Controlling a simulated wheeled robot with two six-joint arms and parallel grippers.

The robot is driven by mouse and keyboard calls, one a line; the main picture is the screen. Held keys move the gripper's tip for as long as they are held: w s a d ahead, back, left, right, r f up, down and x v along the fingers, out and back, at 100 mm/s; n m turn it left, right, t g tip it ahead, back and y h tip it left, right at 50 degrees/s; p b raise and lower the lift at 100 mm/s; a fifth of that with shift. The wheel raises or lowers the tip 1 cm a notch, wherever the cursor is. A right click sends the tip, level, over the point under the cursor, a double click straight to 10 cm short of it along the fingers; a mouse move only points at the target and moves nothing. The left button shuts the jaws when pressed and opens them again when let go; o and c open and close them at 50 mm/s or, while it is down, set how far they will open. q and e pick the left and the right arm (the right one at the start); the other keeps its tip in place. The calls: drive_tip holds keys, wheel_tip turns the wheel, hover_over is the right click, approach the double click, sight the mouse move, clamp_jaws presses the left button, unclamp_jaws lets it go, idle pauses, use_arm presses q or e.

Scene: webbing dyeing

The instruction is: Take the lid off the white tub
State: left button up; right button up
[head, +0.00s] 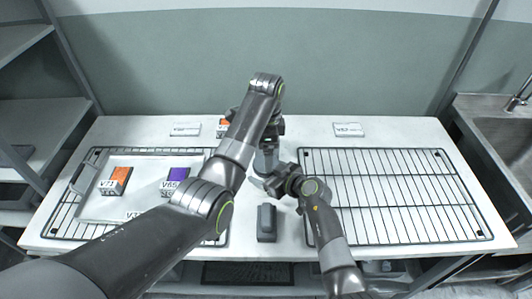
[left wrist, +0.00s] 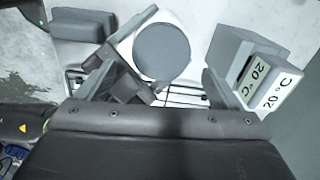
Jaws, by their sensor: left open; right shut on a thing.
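The white tub (left wrist: 124,48) with its round grey lid (left wrist: 162,51) in place shows in the left wrist view, seen from above. In the head view my arms mostly hide it. My left gripper (left wrist: 158,85) is open, its fingers apart and pointing toward the lid, with nothing between them that I can see touched. In the head view the left gripper (head: 267,150) hangs downward at the middle of the table, partly covered by its own arm. My right gripper (head: 270,183) is low at the table's middle and shut on the tub, a finger on either side of its body.
A grey block (head: 266,222) stands in front. A box reading 20 °C (left wrist: 262,82) is beside the tub. A white tray (head: 140,207) with orange (head: 117,180) and purple (head: 176,181) labelled pieces is on the left rack. The right rack (head: 400,195) is empty.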

use_arm(q)
drive_tip(key=m, duration=0.1)
drive_tip(key=r+m, duration=0.1)
drive_tip(key=m, duration=0.2)
drive_tip(key=shift+w+r+m, duration=0.1)
drive_tip(key=shift+r+m, duration=0.3)
drive_tip(key=m, duration=0.1)
drive_tip(key=r+m, duration=0.1)
drive_tip(key=m, duration=0.2)
drive_tip(key=shift+a+r+m, duration=0.1)
drive_tip(key=shift+r+m, duration=0.15)
drive_tip(key=shift+m, duration=0.15)
drive_tip(key=shift+f, duration=4)
drive_tip(key=c, duration=1)
drive_tip(key=n, duration=0.9)
drive_tip(key=shift+r, duration=0.1)
